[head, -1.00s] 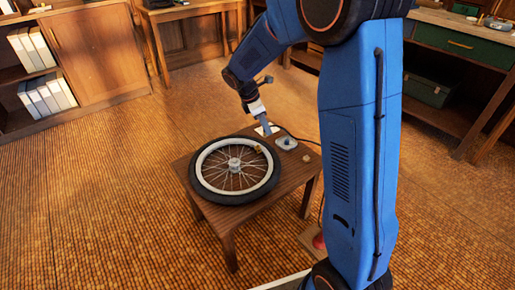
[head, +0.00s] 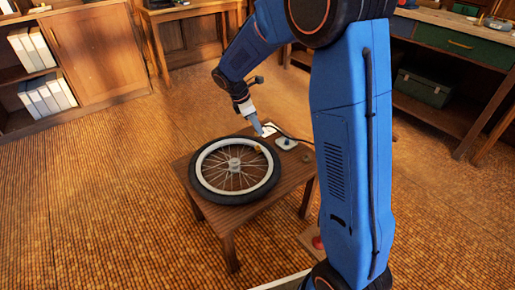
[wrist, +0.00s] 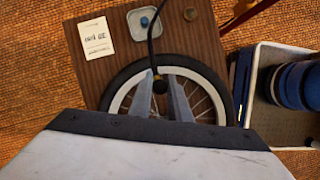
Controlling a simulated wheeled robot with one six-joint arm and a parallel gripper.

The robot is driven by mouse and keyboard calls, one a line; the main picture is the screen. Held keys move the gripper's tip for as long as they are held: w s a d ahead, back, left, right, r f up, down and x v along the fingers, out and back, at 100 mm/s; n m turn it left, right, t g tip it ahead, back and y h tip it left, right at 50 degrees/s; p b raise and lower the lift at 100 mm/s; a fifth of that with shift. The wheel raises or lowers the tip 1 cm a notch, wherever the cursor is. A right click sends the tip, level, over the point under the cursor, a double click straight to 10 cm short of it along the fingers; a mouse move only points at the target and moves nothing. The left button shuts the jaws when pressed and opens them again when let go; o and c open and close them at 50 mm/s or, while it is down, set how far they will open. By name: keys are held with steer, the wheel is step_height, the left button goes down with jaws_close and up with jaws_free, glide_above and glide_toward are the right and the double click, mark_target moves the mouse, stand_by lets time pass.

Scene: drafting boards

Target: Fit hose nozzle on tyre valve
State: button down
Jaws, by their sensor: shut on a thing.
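The wheel with its black tyre (head: 205,193) lies flat on a small wooden table (head: 237,224). It also shows in the wrist view (wrist: 115,90), partly hidden by my gripper. A small brass-coloured piece (head: 257,148), seemingly the tyre valve, stands at the rim's far right. My gripper (head: 259,132) is just behind the tyre's far right edge, above the table. In the wrist view my gripper (wrist: 160,76) is shut on the dark hose nozzle (wrist: 159,84), with the black hose (wrist: 151,45) running away from it. The gap between nozzle and valve cannot be judged.
The floor at left is clear.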

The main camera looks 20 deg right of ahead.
steer(key=shift+f, duration=1.95)
steer(key=shift+f, duration=1.3)
steer(key=c, duration=1.6)
jaws_free()
steer(key=v, duration=1.7)
steer(key=shift+a+r, duration=0.1)
steer(key=shift+r, duration=0.1)
